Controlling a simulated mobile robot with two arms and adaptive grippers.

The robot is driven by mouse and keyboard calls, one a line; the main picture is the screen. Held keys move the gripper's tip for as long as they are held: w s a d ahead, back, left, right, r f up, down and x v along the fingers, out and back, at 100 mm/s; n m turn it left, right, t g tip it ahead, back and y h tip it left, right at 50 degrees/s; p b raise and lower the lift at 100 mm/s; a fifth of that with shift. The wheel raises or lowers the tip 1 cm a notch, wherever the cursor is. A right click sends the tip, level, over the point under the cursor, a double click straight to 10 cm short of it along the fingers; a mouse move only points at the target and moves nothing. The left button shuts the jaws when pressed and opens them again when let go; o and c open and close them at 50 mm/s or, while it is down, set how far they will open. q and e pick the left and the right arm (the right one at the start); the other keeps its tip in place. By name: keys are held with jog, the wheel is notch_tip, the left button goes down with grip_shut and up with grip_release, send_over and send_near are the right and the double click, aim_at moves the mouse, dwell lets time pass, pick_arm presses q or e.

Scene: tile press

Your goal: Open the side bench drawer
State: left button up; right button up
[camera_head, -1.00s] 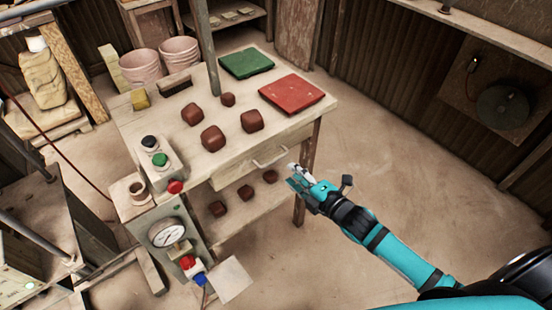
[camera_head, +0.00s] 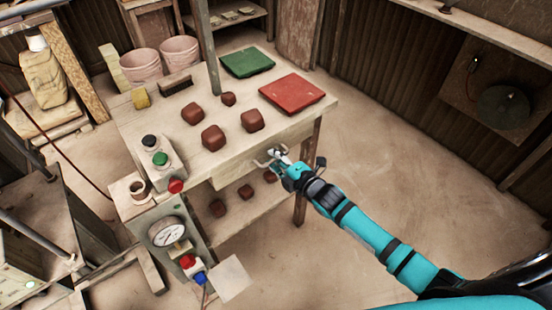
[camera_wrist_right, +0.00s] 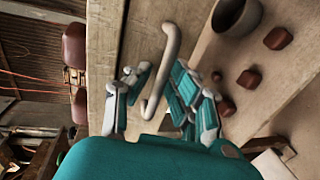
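The side bench (camera_head: 160,100) has a wooden drawer (camera_head: 228,172) under its top, and its front looks flush with the bench. The metal drawer handle (camera_head: 258,163) is partly hidden by my right gripper (camera_head: 275,157). In the right wrist view, the curved handle (camera_wrist_right: 168,60) stands between the spread teal-and-grey fingers of my right gripper (camera_wrist_right: 158,95). The fingers are open on both sides of the handle; I see no clear contact. My left gripper is in neither view.
Brown blocks (camera_head: 213,138), a green tile (camera_head: 247,62) and a red tile (camera_head: 291,92) lie on the bench top. More brown blocks (camera_head: 217,208) and a bowl (camera_wrist_right: 236,15) are on the shelf below. The floor (camera_head: 420,180) right of the bench is clear.

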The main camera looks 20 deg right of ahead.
grip_shut()
jog(key=f+p+v, duration=0.2)
jog(key=p+v, duration=0.1)
jog(key=v, duration=0.7)
jog(key=s+f+p+v, duration=0.1)
jog(key=p+v, duration=0.3)
jog(key=v, duration=0.7)
jog(key=shift+f, duration=0.7)
jog(key=shift+d, duration=0.15)
jog(key=shift+o, duration=1.7)
grip_release()
